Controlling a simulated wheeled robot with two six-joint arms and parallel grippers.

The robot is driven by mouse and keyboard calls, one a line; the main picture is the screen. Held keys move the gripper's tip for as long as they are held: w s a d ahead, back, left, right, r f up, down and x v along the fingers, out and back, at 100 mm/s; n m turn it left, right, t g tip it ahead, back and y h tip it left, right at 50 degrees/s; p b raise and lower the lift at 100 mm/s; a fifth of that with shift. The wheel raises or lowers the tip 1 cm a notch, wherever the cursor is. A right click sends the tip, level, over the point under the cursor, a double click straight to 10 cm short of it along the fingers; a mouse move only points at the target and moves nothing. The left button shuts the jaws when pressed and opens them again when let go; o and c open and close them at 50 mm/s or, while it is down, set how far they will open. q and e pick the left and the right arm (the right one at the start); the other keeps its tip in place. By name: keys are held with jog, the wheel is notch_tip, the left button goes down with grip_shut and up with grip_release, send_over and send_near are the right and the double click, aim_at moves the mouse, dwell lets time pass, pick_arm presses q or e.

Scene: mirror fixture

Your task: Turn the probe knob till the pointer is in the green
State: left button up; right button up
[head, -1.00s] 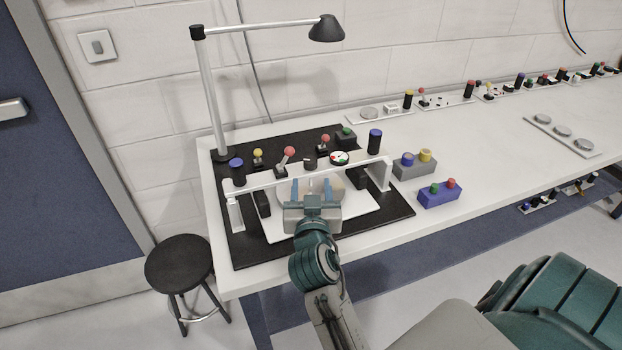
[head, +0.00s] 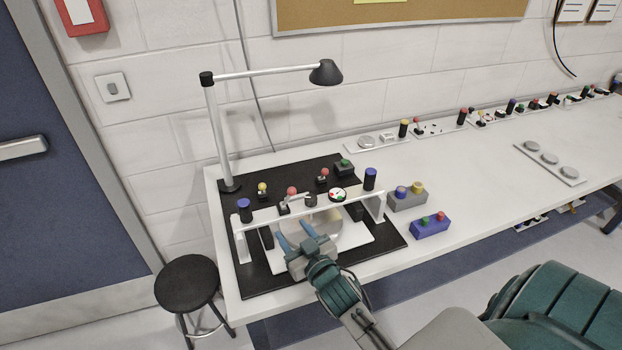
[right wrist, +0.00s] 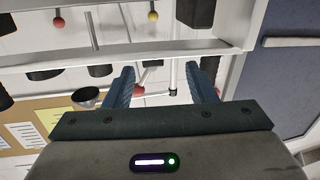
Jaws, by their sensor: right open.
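The dial (head: 337,194) is a small round white gauge with red and green patches, at the back of the fixture. Its pointer is too small to read. A small black knob (head: 310,200) stands just left of it; I cannot be sure it is the probe knob. My right gripper (head: 294,234) is open and empty, in front of the white crossbar (head: 300,203) and over the left part of the round mirror-like plate (head: 325,228). In the right wrist view its two blue fingers (right wrist: 165,78) are spread apart with nothing between them. My left gripper is out of view.
Blue-topped black posts (head: 245,210) (head: 370,179), a red-ball lever (head: 292,191) and a yellow-ball lever (head: 263,188) crowd the fixture. A lamp (head: 326,73) overhangs it. Grey (head: 407,202) and blue (head: 430,229) button boxes stand at right.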

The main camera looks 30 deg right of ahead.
aim_at(315, 203)
pick_arm(q)
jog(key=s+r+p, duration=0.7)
jog(key=p, duration=0.2)
pick_arm(e)
jog(key=s+d+r+y, duration=0.2)
jog(key=s+d, duration=0.2)
jog(key=d, duration=0.6)
jog(key=w, duration=0.1)
jog(key=w+b, duration=0.1)
jog(key=w, duration=0.3)
jog(key=shift+w+a+f+b, duration=0.1)
jog(key=shift+a+b, duration=0.2)
jog(key=shift+a, duration=0.05)
jog(key=w+b, duration=0.4)
jog(key=shift+w+a+f, duration=0.1)
jog(key=shift+f, duration=0.1)
pick_arm(q)
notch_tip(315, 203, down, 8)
jog(key=b, duration=0.2)
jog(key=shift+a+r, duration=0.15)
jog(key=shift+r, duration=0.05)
pick_arm(e)
jog(key=shift+w+r, duration=0.25)
jog(key=shift+w, duration=0.3)
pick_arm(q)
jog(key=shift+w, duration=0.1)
pick_arm(e)
jog(key=shift+a, duration=0.1)
